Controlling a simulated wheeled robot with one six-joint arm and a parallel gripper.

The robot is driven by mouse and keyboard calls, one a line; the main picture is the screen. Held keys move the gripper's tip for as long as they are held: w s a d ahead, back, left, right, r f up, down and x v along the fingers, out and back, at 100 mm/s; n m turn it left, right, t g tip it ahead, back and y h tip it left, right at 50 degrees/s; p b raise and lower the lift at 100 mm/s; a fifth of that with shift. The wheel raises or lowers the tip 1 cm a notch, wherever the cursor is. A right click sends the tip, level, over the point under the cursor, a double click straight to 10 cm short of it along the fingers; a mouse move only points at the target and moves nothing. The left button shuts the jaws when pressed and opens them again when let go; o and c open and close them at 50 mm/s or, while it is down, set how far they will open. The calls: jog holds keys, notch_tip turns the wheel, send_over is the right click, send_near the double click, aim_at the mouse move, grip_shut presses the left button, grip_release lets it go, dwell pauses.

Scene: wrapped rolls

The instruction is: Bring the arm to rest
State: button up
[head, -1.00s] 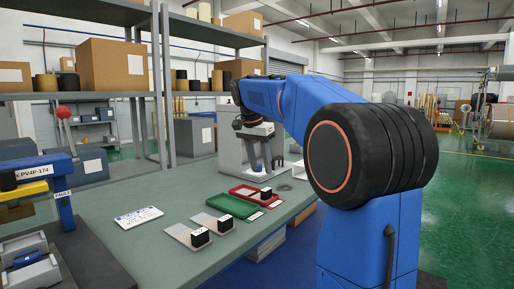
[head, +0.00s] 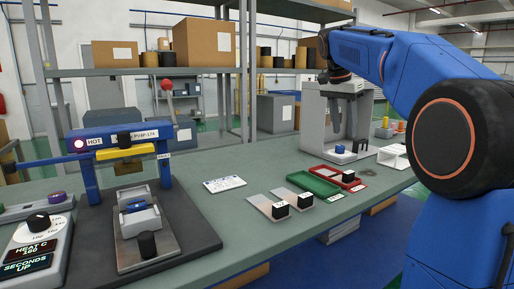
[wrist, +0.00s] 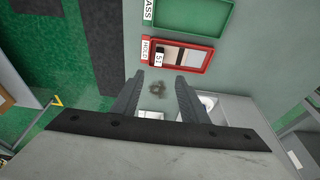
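My arm reaches in from the right of the head view, raised over the back right of the bench. My gripper (head: 346,96) hangs pointing down in front of a grey stand. In the wrist view its two fingers (wrist: 159,76) stand apart with nothing between them, above the bare bench beside the red tray. The red tray (head: 361,187), marked HOLD, holds a pale strip with a black block (wrist: 159,59) labelled 51. It also shows in the wrist view (wrist: 208,62).
The green tray (head: 305,181) lies left of the red one. Two pale plates with black blocks (head: 280,210) and a white card (head: 224,184) lie nearer. A blue heat sealer (head: 90,160), reading HOT, stands left with its control box (head: 40,250). The grey stand (head: 309,120) is behind.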

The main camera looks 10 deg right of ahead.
jog(key=s+a+f+n+t+y, duration=0.1)
jog(key=s+a+f+n, duration=0.3)
jog(key=s+f, duration=0.6)
jog(key=s+a+f+n+t+y, duration=0.1)
jog(key=s+a+f+n, duration=0.4)
jog(key=s+f, duration=0.6)
jog(key=s+a+f+n+t+y, duration=0.1)
jog(key=s+a+f+n, duration=0.4)
jog(key=s+f, duration=0.5)
jog(key=shift+s+a+f+t, duration=0.4)
jog(key=shift+s+a, duration=0.25)
jog(key=shift+a, duration=0.15)
